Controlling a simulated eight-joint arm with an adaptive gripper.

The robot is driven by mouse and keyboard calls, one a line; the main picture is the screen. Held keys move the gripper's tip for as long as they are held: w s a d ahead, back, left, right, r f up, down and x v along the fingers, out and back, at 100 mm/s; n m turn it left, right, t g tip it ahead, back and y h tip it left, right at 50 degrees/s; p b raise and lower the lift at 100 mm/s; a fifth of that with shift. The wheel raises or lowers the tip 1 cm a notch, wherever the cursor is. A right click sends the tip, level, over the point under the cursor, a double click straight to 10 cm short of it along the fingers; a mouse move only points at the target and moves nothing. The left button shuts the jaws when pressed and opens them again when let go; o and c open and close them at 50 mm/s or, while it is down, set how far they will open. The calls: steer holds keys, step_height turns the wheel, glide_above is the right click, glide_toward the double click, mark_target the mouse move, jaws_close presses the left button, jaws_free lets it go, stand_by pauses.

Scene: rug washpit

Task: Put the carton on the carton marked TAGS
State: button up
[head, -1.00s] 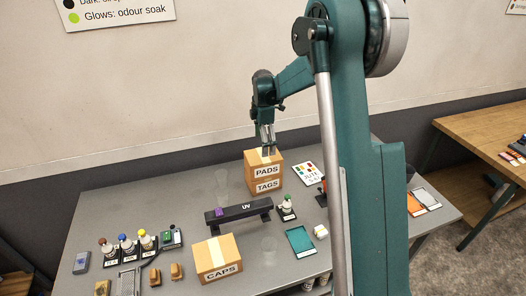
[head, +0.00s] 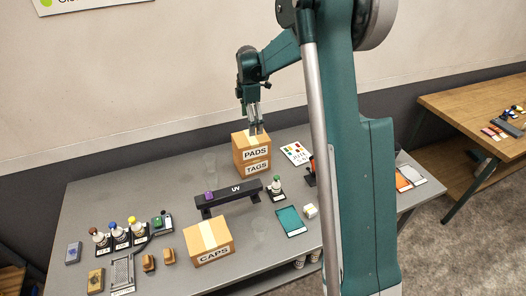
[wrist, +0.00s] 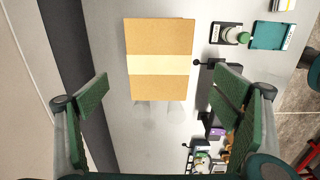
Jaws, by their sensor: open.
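The carton marked PADS (head: 251,148) stands upright on the carton marked TAGS (head: 257,168), toward the back of the grey table. Their front faces line up closely. My gripper (head: 257,130) is just above the PADS carton in the head view. In the wrist view my gripper (wrist: 163,92) is open, its green pads well apart, and the taped top of the PADS carton (wrist: 160,40) lies between and beyond them. Nothing is held. The TAGS carton is hidden there under the upper one.
The carton marked CAPS (head: 209,241) stands at the table's front. A black UV bar (head: 230,197) with a purple block (head: 209,196) stands in front of the stack. Several bottles stand at left. A teal tray (head: 290,221) lies at right. Clear tumblers stand near the stack.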

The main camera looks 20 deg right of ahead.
steer(key=s+a+r+m+t, duration=0.2)
steer(key=s+a+r+m, duration=0.15)
steer(key=s+r, duration=0.65)
steer(key=s+a+r+m+t, duration=0.15)
steer(key=s+r+m, duration=0.45)
steer(key=s, duration=0.7)
steer(key=s+a+f+m+t, duration=0.1)
steer(key=s+m, duration=0.3)
steer(key=s, duration=0.8)
steer(key=s+a+f+m+t, duration=0.1)
steer(key=s+a+m+t, duration=0.1)
steer(key=s, duration=1)
steer(key=shift+s+a+f+m+t, duration=0.25)
steer(key=shift+a+f+m+t, duration=0.15)
steer(key=shift+m, duration=0.75)
